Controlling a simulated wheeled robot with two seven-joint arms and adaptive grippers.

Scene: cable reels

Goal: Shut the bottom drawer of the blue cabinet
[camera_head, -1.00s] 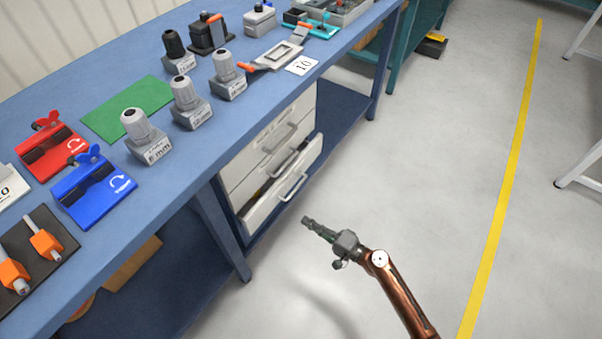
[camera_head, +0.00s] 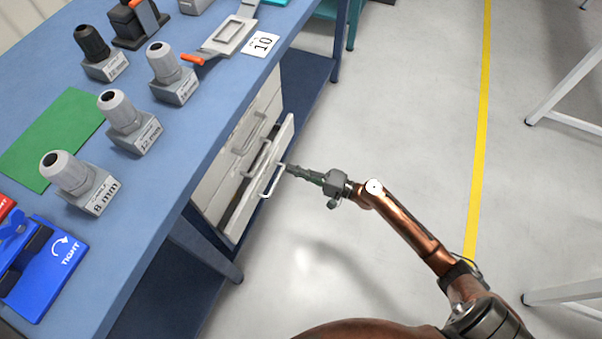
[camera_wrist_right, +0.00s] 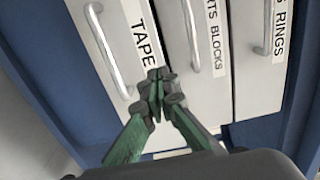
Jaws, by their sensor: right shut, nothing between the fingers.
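The bottom drawer (camera_head: 246,211) is a white panel with a metal bar handle (camera_head: 273,182). It stands out from the drawers above it, partly open. In the right wrist view it appears to be the panel labelled TAPE (camera_wrist_right: 122,40). My right gripper (camera_head: 288,168) is shut and empty, its fingertips at the drawer's front near the handle. In the right wrist view, the closed fingertips (camera_wrist_right: 157,85) overlap the panel's edge beside the label. I cannot tell whether they touch it. The drawer's inside is mostly hidden. My left gripper is not in view.
The blue workbench (camera_head: 200,140) overhangs the drawers and carries grey cable blocks (camera_head: 130,125), a green mat (camera_head: 48,135) and a blue clamp block (camera_head: 45,268). A blue bench leg (camera_head: 205,252) stands left of the drawers.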

